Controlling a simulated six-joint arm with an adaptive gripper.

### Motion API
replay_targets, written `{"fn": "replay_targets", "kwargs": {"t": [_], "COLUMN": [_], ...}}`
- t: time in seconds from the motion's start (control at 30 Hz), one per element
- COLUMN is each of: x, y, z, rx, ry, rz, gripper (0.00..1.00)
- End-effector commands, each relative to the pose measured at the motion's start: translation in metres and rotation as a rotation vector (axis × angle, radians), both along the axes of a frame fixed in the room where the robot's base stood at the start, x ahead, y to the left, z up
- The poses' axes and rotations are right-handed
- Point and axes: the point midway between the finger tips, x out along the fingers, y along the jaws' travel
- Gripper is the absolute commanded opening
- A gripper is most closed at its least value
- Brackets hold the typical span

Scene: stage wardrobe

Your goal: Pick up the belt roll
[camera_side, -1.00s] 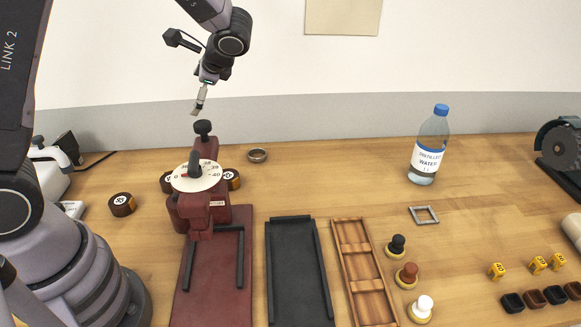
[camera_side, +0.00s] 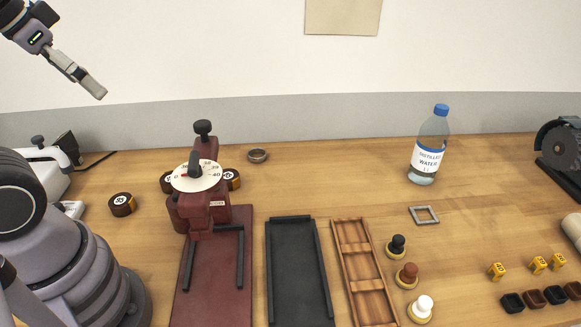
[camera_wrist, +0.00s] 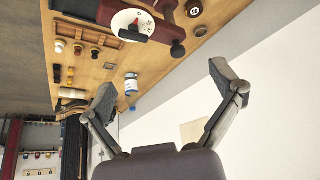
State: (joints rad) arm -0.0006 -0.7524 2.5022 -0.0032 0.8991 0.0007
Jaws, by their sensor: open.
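Several dark brown rolls with pale round number labels lie on the wooden table. One roll (camera_side: 122,204) lies alone at the left; another roll (camera_side: 231,179) lies right of the dial column, and one at its left is partly hidden. I cannot tell which of these is the belt roll. A small greyish ring or coil (camera_side: 257,156) lies behind them. My gripper (camera_side: 98,92) is high at the upper left, well above the table and apart from everything. In the wrist view my gripper (camera_wrist: 166,86) has its fingers spread, with nothing between them.
A dark red stand with a white dial (camera_side: 196,176) rises between the rolls. A black tray (camera_side: 296,265) and a wooden tray (camera_side: 364,272) lie in front. A water bottle (camera_side: 429,146) stands at the back right. The table between ring and bottle is clear.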

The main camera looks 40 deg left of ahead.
Motion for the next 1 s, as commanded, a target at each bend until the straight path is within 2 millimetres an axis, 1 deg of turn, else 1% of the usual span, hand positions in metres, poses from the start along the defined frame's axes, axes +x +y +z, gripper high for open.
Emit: {"fn": "replay_targets", "kwargs": {"t": [0.23, 0.3, 0.67, 0.77, 0.83, 0.97, 1.0], "x": [0.0, 0.0, 0.003, 0.012, 0.025, 0.054, 0.064], "y": [0.0, 0.0, 0.002, 0.008, 0.016, 0.038, 0.046], "z": [0.0, 0.0, 0.0, -0.004, -0.01, -0.03, -0.038], "rx": [0.001, 0.002, 0.009, 0.038, 0.075, 0.165, 0.193], "ry": [0.001, 0.001, 0.013, 0.074, 0.15, 0.34, 0.401], "rz": [0.0, 0.0, 0.0, 0.002, 0.002, -0.006, -0.013], "gripper": [0.92, 0.99, 0.99, 0.99, 0.99, 0.99, 0.99]}}
